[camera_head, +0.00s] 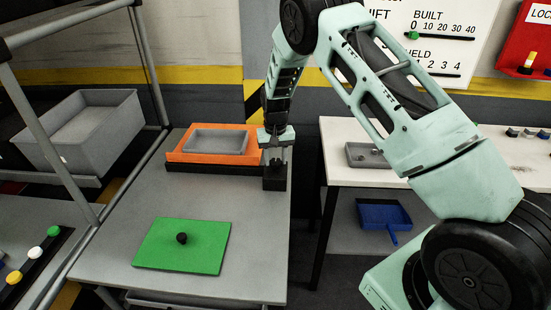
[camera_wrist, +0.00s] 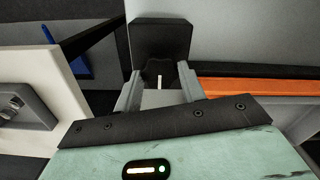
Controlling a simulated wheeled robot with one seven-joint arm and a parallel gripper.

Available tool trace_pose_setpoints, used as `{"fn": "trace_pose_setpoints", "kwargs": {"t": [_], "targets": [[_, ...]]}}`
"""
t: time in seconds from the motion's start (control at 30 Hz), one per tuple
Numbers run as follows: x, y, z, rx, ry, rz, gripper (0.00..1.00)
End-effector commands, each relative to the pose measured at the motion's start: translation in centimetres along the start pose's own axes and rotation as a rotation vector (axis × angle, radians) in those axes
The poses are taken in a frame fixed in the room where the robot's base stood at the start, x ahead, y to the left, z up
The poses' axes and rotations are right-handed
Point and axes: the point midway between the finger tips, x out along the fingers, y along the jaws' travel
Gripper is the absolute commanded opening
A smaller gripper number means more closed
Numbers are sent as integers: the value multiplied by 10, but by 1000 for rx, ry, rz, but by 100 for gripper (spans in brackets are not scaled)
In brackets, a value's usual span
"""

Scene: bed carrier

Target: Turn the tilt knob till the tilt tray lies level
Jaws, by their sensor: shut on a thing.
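The tilt tray (camera_head: 174,156) is orange, with a shallow grey tray (camera_head: 216,141) lying in it, on a black base at the back of the grey table. Its edge runs nearly along the base; I cannot tell a small tilt. A black block (camera_head: 274,184) stands at its right end. In the wrist view the tilt knob (camera_wrist: 182,76), black with a white mark, sits before the block (camera_wrist: 161,38). My gripper (camera_head: 275,158) is shut on the knob, one finger on each side; the fingers also show in the wrist view (camera_wrist: 159,82). The knob is hidden in the head view.
A green board (camera_head: 205,250) with a black knob lies at the table's front. A grey bin (camera_head: 105,118) stands on the left rack. A white table (camera_head: 345,138) on the right holds a small grey tray; a blue dustpan-like thing (camera_head: 378,214) lies below.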

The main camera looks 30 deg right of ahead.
Motion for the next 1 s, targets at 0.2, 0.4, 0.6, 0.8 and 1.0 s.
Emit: {"fn": "trace_pose_setpoints", "kwargs": {"t": [0.2,0.4,0.6,0.8,1.0], "targets": [[0,0,0,7,1,-1,17],[0,0,0,6,1,-1,51],[0,0,0,4,1,0,62],[-4,0,-1,3,2,-1,62],[-32,0,-1,3,5,-1,62]]}}
